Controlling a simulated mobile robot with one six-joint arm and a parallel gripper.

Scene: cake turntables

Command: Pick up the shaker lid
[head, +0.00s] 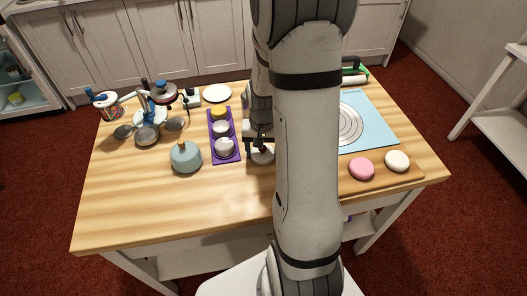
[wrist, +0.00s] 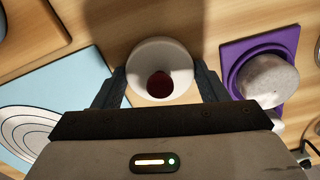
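A round white piece (wrist: 143,55) with a dark red centre, which may be the shaker lid or an open shaker, lies in the middle of the wrist view. My gripper (wrist: 160,78) has its dark fingers apart, one on each side of this piece. Narrow gaps seem to separate them, with no clear contact. In the head view the pale piece (head: 263,157) stands on the wooden table, right of the purple tray (head: 233,159), below my gripper (head: 260,143). My arm hides part of the table there.
The purple tray holds a yellow-topped piece (head: 218,112) and two pale ones. A grey-blue pot (head: 185,159) stands to its left. A light-blue mat (head: 377,124) lies right of my arm, with pink (head: 361,169) and white (head: 397,161) rounds nearer. The front-left table is clear.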

